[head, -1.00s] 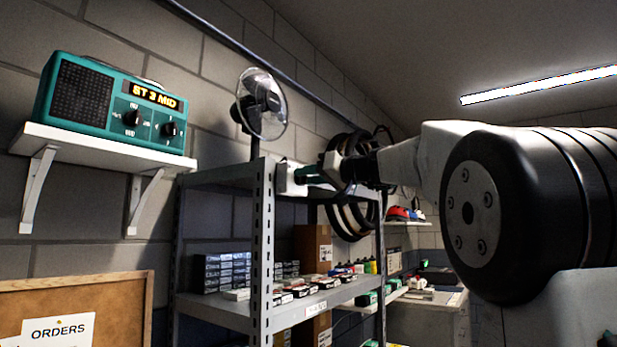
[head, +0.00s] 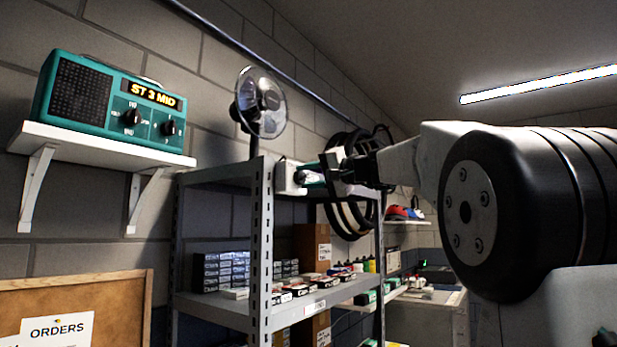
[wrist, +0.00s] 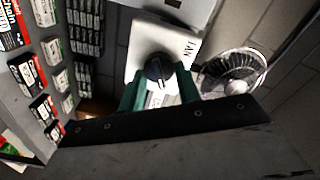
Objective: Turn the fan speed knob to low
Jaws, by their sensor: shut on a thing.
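The fan speed knob (wrist: 158,70) is a round black knob with a pale pointer line. It stands on a white panel (wrist: 138,50) lettered FAN in the wrist view. My gripper (wrist: 160,86) has its green fingers on both sides of the knob and is shut on it. The setting marks are partly hidden by the fingers. In the head view, the white control box (head: 289,178) is at the shelf's upper corner, with my gripper (head: 312,178) at its face; the knob is hidden there. The fan (head: 262,102) stands just behind, in a round wire cage.
A grey metal shelf rack (head: 262,240) holds boxes and small packs below the gripper. A teal radio (head: 110,103) with its own two knobs sits on a white wall shelf (head: 95,143). Free air lies in front of the rack.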

